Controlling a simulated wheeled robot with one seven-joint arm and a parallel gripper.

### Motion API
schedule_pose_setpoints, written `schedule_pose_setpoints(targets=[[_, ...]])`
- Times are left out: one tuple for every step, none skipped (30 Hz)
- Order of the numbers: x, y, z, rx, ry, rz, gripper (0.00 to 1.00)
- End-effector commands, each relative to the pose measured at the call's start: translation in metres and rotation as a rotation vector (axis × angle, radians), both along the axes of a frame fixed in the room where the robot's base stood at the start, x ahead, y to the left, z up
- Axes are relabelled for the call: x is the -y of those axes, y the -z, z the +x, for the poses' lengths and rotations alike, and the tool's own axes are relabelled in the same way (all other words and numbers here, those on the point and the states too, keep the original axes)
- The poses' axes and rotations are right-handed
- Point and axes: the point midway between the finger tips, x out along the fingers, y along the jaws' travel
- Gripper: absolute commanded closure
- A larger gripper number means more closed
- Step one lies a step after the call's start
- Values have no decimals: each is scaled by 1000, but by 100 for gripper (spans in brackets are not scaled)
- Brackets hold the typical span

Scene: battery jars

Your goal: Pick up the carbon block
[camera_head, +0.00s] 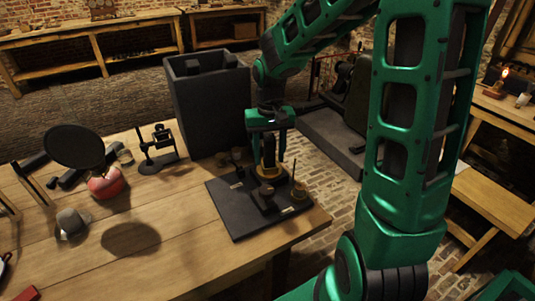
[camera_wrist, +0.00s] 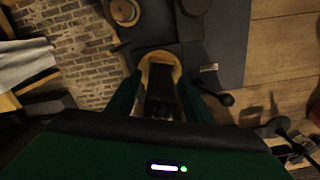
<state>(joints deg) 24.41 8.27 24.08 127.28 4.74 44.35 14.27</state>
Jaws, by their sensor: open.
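A dark upright block (camera_head: 269,153), which looks like the carbon block, stands in a yellow round holder (camera_head: 270,173) on a dark board (camera_head: 231,212) at the table's right end. My gripper (camera_head: 270,158) points down over it, with a finger on each side. In the wrist view the block (camera_wrist: 160,84) shows between the two fingers (camera_wrist: 163,98), with the yellow holder (camera_wrist: 157,60) around its far end. The jaws are open. I cannot tell whether either finger touches the block. Its lower end is hidden.
Small round pieces (camera_head: 300,190) and a thin upright rod stand on the board close to my gripper. A tall dark open box (camera_head: 209,105) stands behind. A black stand (camera_head: 157,150), a red round object (camera_head: 105,183) and a grey bell-shaped object (camera_head: 72,225) are left.

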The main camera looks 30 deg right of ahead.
Motion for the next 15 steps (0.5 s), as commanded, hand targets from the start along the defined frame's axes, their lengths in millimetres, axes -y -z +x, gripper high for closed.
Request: schedule_pose_setpoints(targets=[[0, 0, 0, 0, 0, 0, 53], [0, 0, 0, 0, 0, 0, 55], [0, 0, 0, 0, 0, 0, 65], [0, 0, 0, 0, 0, 0, 72], [0, 0, 0, 0, 0, 0, 79], [0, 0, 0, 0, 0, 0, 89], [0, 0, 0, 0, 0, 0, 96], [0, 0, 0, 0, 0, 0, 100], [0, 0, 0, 0, 0, 0, 100], [0, 0, 0, 0, 0, 0, 100], [0, -1, 0, 1, 0, 0, 100], [0, -1, 0, 1, 0, 0, 100], [0, -1, 0, 1, 0, 0, 100], [0, -1, 0, 1, 0, 0, 100], [0, -1, 0, 1, 0, 0, 100]])
